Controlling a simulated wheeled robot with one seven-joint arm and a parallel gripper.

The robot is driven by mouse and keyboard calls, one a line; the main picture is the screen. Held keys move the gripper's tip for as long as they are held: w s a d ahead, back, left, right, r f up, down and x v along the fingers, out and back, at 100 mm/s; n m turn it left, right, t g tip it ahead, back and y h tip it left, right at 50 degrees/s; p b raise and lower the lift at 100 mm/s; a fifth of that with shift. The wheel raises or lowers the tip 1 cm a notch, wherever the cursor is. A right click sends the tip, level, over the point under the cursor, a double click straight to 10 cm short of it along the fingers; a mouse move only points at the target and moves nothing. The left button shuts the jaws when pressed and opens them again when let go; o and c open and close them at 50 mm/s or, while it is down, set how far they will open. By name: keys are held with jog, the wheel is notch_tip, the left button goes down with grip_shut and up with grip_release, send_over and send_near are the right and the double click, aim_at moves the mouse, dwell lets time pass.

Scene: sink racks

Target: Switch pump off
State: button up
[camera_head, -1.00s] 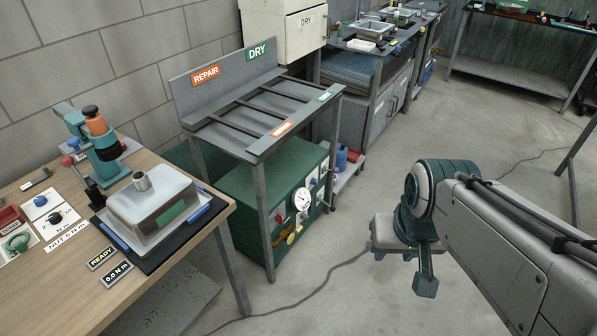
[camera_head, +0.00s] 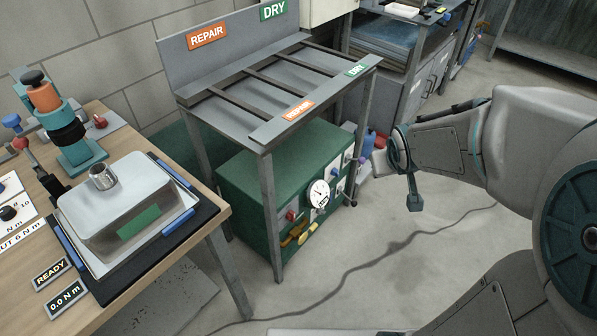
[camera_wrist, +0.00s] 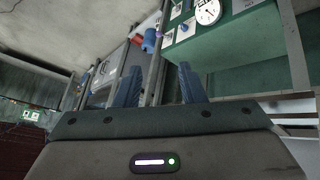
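A green cabinet (camera_head: 262,177) stands under the rack. No pump label is readable, so I cannot tell which control is the pump's switch. The cabinet front also shows at the upper right of the wrist view (camera_wrist: 236,35), with the gauge (camera_wrist: 208,12). My gripper (camera_wrist: 160,84) has its two blue fingers apart, with nothing between them. In the head view it hangs right of the cabinet, apart from it.
The REPAIR/DRY rack (camera_head: 270,90) overhangs the cabinet, with its front leg (camera_head: 270,215) left of the gauge. A wooden bench (camera_head: 130,290) with a tray and tools is at left. A cable (camera_head: 375,262) crosses otherwise open floor.

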jog(key=w+f+n+t+y+b, duration=0.25)
jog(key=w+f+b, duration=0.5)
jog(key=f, duration=0.55)
jog(key=n+t+y+b, duration=0.2)
jog(key=n+y+b, duration=0.4)
jog(key=y+b, duration=1.05)
send_near(294, 214)
jog(key=w+a+h+b, duration=0.1)
jog(key=a+b, duration=0.1)
jog(key=w+a+r+h+b, duration=0.1)
jog(key=w+a+b, duration=0.1)
jog(key=b, duration=0.1)
jog(key=w+a+r+h+b, duration=0.1)
jog(key=a+b, duration=0.1)
jog(key=a, duration=0.1)
jog(key=shift+w+r+g, duration=0.15)
jog(key=shift+w+g, duration=0.1)
jog(key=shift+w, duration=0.1)
grip_shut()
